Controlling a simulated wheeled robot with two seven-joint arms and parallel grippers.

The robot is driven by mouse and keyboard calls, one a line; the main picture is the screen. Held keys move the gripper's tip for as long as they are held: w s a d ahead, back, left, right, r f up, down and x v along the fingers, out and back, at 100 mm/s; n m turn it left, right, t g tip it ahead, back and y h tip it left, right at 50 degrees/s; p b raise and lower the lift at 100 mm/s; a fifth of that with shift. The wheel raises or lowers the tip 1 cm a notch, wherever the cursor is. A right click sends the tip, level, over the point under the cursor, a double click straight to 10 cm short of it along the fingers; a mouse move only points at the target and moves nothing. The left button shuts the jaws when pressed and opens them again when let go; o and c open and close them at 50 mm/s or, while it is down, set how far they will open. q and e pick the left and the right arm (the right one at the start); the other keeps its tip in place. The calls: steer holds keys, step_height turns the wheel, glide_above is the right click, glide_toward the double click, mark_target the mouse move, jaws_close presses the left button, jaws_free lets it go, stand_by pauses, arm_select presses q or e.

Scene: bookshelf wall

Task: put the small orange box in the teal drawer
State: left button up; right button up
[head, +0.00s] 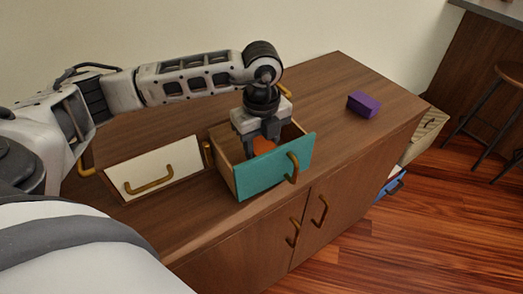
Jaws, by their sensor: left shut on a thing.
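The teal drawer (272,168) stands pulled open in a small unit on top of the wooden cabinet, with a brass handle on its teal front. My left gripper (262,142) points down into the open drawer. It is shut on the small orange box (264,146), which is within the drawer's walls. The gripper and the teal front hide part of the box. I cannot tell whether the box touches the drawer floor. My right gripper is not in view.
A drawer with a cream front (150,175) and brass handle is left of the teal one. A purple box (363,104) lies on the cabinet top (340,75) to the right, with bare wood around it. A stool (497,105) stands at the far right on the wooden floor.

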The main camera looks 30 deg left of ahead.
arm_select(q)
step_height(320, 180, down, 2)
steer(key=shift+f, duration=0.25)
steer(key=shift+f, duration=0.2)
steer(key=o, duration=1)
steer(key=shift+c, duration=0.2)
steer(key=shift+r, duration=0.1)
